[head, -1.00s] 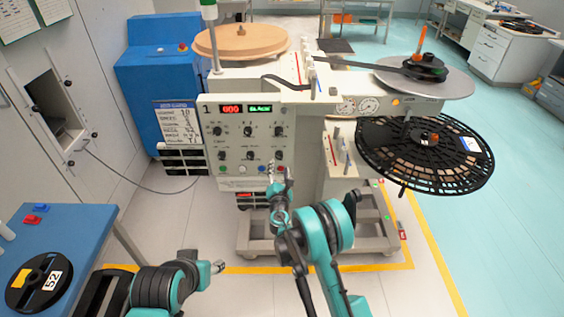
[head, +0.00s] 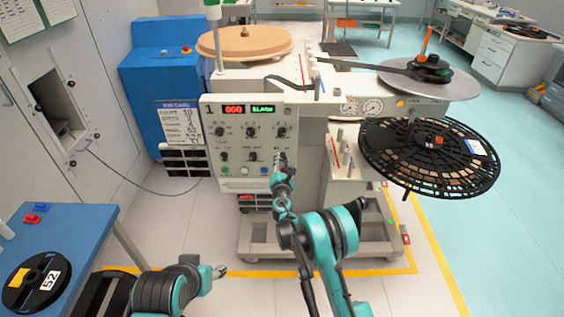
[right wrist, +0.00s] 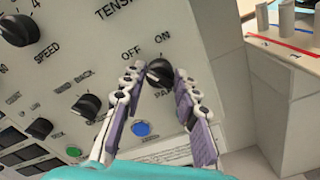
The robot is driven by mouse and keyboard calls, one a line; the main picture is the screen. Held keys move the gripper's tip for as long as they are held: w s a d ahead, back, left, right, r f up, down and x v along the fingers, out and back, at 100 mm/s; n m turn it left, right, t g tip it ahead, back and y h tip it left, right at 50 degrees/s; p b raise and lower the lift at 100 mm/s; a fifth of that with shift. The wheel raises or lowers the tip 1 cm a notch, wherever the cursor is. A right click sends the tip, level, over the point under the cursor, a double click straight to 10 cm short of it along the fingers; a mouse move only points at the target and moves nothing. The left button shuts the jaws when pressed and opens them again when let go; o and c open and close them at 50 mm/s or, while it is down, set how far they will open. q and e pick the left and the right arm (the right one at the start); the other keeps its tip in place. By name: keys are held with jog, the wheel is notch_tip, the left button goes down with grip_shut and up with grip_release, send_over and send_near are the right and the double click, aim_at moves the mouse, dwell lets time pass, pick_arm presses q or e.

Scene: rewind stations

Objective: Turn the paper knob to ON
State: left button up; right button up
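The paper knob (right wrist: 160,73) is a black knob on the light panel in the right wrist view. OFF and ON are printed above it, and its label below is partly hidden by a finger. Which mark it points to I cannot tell clearly. My right gripper (right wrist: 158,80) is open, with one finger on each side of the knob; I cannot tell if they touch it. In the head view my right gripper (head: 280,162) is at the panel's lower right and covers the knob. My left gripper (head: 219,271) hangs low, away from the machine; its fingers are too small to judge.
The control panel (head: 240,168) carries other knobs, including the speed knob (right wrist: 18,30), and a blue button (right wrist: 141,129) close below my fingers. A perforated black reel (head: 375,150) juts out at right. A blue table (head: 75,235) stands at left.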

jog(key=shift+m, duration=0.3)
jog(key=m, duration=0.5)
jog(key=shift+m, duration=0.3)
jog(key=m, duration=0.5)
jog(key=shift+m, duration=0.3)
jog(key=o, duration=1.1)
